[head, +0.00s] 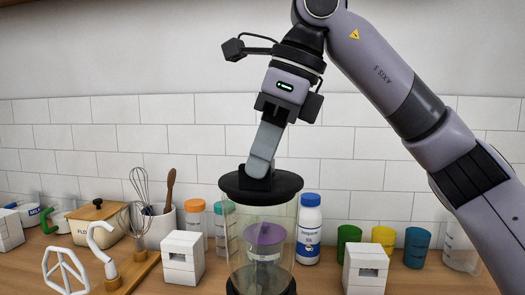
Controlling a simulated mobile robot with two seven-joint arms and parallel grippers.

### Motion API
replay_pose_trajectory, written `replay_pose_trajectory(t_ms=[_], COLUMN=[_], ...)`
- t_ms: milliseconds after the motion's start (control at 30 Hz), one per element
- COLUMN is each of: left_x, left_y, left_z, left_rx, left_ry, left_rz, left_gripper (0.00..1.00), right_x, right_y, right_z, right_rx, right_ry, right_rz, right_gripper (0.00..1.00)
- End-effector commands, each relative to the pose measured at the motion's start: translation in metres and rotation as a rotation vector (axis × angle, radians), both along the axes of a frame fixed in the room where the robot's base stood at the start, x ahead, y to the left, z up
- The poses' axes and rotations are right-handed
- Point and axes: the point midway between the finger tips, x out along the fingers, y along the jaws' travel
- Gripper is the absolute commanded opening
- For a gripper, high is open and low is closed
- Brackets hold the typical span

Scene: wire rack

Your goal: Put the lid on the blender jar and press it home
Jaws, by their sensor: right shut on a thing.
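The clear blender jar (240,232) stands upright on a black base at the front middle of the counter. The round black lid (287,187) is level over the jar's mouth and covers it. Its edge meets the jar's top in this view; I cannot tell whether it is fully seated. My right gripper (259,170) comes down from above, slightly tilted, and is shut on the lid at its raised middle. The fingertips partly hide that grip. My left gripper is out of view.
White block-like pieces (182,262) stand left and right of the jar. A wooden stand with whisk and hook attachments is at left. A white bottle (309,232), coloured cups (417,247) and a utensil crock (161,228) line the tiled wall.

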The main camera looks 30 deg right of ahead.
Motion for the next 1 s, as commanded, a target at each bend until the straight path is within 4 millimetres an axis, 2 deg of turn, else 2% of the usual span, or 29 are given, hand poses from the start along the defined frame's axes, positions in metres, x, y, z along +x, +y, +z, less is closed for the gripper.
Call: replay_pose_trajectory(t_ms=[1000], left_x=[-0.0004], left_y=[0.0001], left_z=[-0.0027], left_rx=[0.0], left_ry=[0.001], left_rz=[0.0], left_gripper=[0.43], right_x=[-0.0001], right_y=[0.0], right_z=[-0.0082], right_rx=[0.001], right_ry=[-0.002], right_rz=[0.0], right_gripper=[0.0])
